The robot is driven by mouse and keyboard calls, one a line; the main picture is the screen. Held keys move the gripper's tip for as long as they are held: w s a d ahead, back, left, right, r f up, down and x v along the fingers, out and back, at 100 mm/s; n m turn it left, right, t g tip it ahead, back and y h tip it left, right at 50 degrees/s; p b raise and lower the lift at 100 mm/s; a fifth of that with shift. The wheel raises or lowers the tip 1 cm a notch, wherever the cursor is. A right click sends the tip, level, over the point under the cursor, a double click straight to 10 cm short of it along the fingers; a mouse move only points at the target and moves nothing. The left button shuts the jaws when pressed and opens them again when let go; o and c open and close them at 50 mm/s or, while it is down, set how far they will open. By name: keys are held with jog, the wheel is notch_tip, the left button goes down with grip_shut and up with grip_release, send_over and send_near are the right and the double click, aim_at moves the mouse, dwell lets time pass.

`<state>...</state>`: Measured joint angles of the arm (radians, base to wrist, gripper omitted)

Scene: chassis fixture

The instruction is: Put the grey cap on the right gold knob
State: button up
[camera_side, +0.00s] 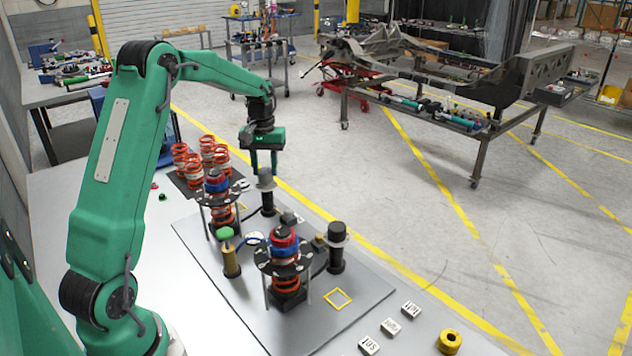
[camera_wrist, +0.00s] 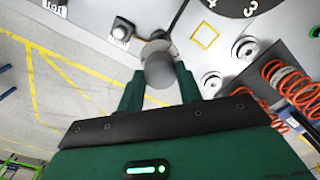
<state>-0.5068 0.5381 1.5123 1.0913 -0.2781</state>
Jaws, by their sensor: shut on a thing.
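My gripper (camera_side: 265,168) points down at the far side of the plate, its fingers shut around a grey cap (camera_side: 266,178). In the wrist view the grey cap (camera_wrist: 160,72) is between the fingertips, with a pale round flange behind it. A dark post (camera_side: 268,203) stands directly below the cap; I cannot tell whether they touch. A gold post (camera_side: 231,262) at the left front carries a green cap (camera_side: 227,233). A small gold knob (camera_side: 320,241) shows to the right, partly hidden beside the front spring assembly.
Two spring assemblies with black discs, one in front (camera_side: 284,262) and one behind (camera_side: 217,196), stand on the grey plate (camera_side: 215,277). A dark post with a grey disc (camera_side: 337,232) stands at right. Orange springs (camera_side: 181,160) are behind. Labelled blocks (camera_side: 390,327) and a yellow ring (camera_side: 449,342) lie in front.

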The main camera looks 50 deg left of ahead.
jog(key=shift+f, duration=0.25)
jog(key=shift+f, duration=0.25)
jog(key=shift+f, duration=0.15)
dwell(1.0)
jog(key=o, duration=1)
jog(key=shift+r, duration=3.55)
jog(key=shift+d, duration=0.15)
